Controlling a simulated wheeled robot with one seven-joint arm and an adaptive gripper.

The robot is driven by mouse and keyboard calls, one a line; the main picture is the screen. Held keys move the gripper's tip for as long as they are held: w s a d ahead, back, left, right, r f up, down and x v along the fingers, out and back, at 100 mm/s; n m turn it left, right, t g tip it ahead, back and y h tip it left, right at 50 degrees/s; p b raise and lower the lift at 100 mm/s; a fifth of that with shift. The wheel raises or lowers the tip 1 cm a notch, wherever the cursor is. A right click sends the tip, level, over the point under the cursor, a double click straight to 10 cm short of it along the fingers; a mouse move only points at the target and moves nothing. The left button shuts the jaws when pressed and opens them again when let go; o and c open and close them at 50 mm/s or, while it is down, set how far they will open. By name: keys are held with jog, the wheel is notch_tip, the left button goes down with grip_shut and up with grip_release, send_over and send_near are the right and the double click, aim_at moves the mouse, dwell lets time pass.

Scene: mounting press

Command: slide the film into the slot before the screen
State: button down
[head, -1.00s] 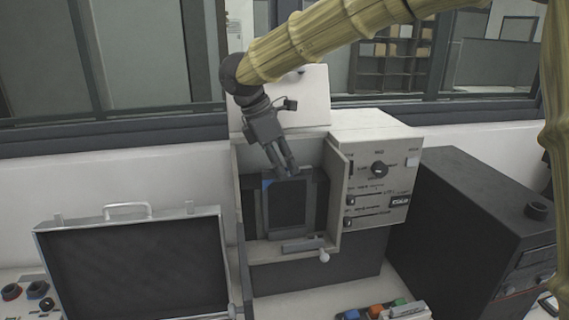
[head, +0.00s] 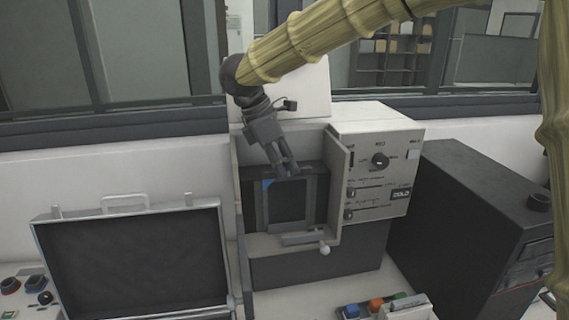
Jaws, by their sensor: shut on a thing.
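The film (head: 288,203) is a dark, nearly black sheet with a blue patch at its upper left corner. My gripper (head: 284,174) comes down from above and is shut on the film's top edge. The film hangs upright in the open recess of a beige machine (head: 335,165), in front of the dark-framed screen (head: 318,200). It covers most of the screen. The slot itself is not clear, and I cannot tell whether the film's lower edge is inside it.
Below the recess is a ledge with a grey bar (head: 303,238) and a white knob (head: 325,249). A panel wall stands right of the recess. An open case (head: 135,255) is at left, a black cabinet (head: 475,230) at right, and coloured blocks (head: 375,306) in front.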

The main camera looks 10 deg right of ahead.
jog(key=c, duration=1.4)
grip_release()
jog(key=shift+o, duration=0.2)
jog(key=v, duration=1.2)
jog(key=shift+a, duration=0.1)
